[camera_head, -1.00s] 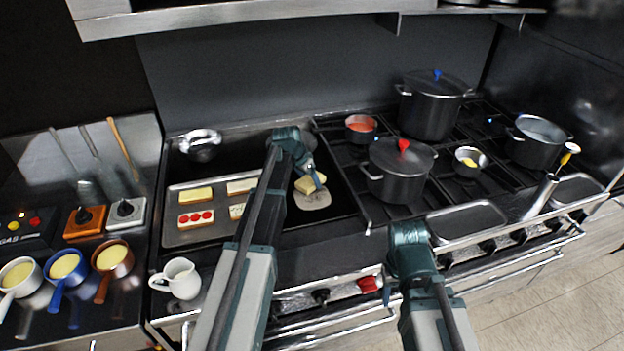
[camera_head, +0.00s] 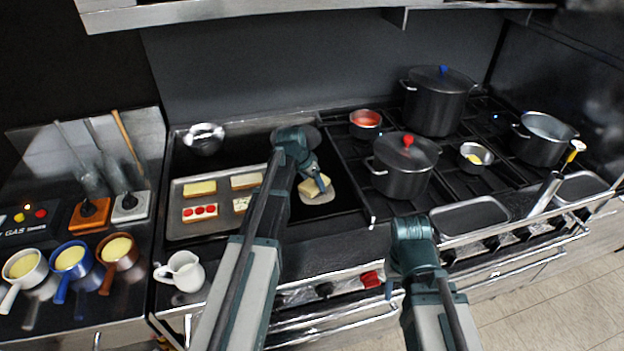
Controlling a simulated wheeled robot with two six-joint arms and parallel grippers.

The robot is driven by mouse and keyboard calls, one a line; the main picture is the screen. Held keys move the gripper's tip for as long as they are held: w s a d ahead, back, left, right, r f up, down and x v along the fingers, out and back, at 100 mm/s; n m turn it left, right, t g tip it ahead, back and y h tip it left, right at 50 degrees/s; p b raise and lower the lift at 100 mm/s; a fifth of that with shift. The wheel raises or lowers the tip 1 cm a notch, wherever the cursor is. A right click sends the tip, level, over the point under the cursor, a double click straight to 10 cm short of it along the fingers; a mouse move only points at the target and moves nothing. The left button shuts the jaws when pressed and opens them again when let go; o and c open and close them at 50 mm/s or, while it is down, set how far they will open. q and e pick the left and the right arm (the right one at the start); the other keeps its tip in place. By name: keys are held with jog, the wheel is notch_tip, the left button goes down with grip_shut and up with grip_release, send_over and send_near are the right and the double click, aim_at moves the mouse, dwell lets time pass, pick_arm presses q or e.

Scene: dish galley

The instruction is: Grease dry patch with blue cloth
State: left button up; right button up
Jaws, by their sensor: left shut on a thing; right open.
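My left gripper (camera_head: 318,180) reaches down over the dark griddle. It is shut on a pale yellow, folded-looking pad (camera_head: 309,188); the pad looks yellow, not blue. The pad rests on or just over a pale, roundish patch (camera_head: 325,197) of the griddle. The patch shows to the right of the pad and in front of it; the pad and gripper hide the rest. I cannot make out a blue cloth. My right gripper (camera_head: 390,289) is open and low in front of the range, well away from the griddle; its fingers are mostly hidden.
A tray (camera_head: 176,235) with several bread slices lies left of the patch. A steel bowl (camera_head: 204,138) stands behind it. Pots, including a red-knobbed one (camera_head: 405,165), stand on the burners at right. A white jug (camera_head: 182,271) and several small saucepans stand at front left.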

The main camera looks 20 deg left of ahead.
aim_at(317, 204)
pick_arm(q)
jog(key=shift+s+d+f, duration=0.1)
jog(key=shift+s+d, duration=0.45)
jog(key=shift+s, duration=0.25)
jog(key=shift+s+d, duration=0.5)
jog(key=shift+s, duration=0.3)
jog(key=shift+s, duration=0.1)
jog(key=shift+s+d, duration=0.65)
jog(key=shift+s, duration=0.15)
jog(key=shift+s+d, duration=0.45)
jog(key=shift+s, duration=0.2)
jog(key=shift+a, duration=0.1)
jog(key=shift+s+a, duration=0.5)
jog(key=shift+a, duration=0.2)
